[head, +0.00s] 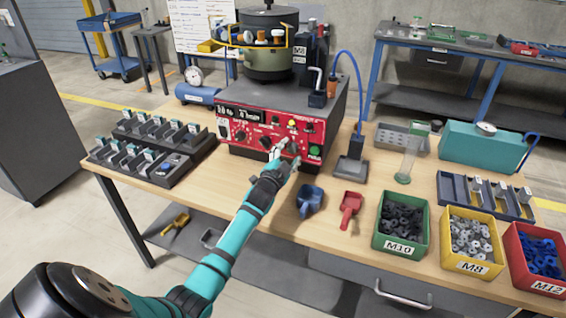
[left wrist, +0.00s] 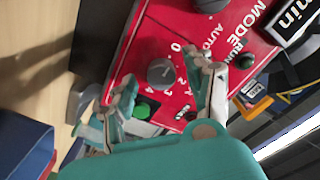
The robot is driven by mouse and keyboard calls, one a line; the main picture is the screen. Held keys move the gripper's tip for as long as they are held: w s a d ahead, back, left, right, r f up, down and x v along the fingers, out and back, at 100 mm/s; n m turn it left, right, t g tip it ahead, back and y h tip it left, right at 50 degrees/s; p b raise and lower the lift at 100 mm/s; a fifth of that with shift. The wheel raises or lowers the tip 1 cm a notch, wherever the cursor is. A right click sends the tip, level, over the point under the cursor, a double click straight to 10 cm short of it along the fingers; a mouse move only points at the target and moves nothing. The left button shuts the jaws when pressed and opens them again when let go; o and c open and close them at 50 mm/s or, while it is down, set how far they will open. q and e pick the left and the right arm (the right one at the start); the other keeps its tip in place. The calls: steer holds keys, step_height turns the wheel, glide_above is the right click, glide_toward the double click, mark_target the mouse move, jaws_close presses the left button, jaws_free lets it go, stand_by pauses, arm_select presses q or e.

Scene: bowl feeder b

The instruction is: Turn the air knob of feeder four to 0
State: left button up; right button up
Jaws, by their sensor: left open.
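The feeder's red control panel (head: 262,132) faces me on the table. In the left wrist view a round grey knob (left wrist: 160,73) sits on the red panel (left wrist: 150,35), with a printed number scale from 0 up to 4 beside it. I cannot make out where its pointer stands. My left gripper (head: 287,155) is at the right part of the panel. In the left wrist view its two fingers (left wrist: 168,78) are open, one on each side of the knob, and I cannot tell whether they touch it. No number four shows on the feeder. My right gripper is not in view.
A green button (head: 314,151) and other knobs sit close by on the panel. A blue scoop (head: 309,200) and a red scoop (head: 350,209) lie in front. Green (head: 378,243), yellow and red bins of parts stand at right. Black racks (head: 165,176) stand at left.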

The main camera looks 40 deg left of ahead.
arm_select(q)
steer(key=v, duration=1.1)
steer(key=shift+s, duration=0.2)
steer(key=shift+f, duration=0.15)
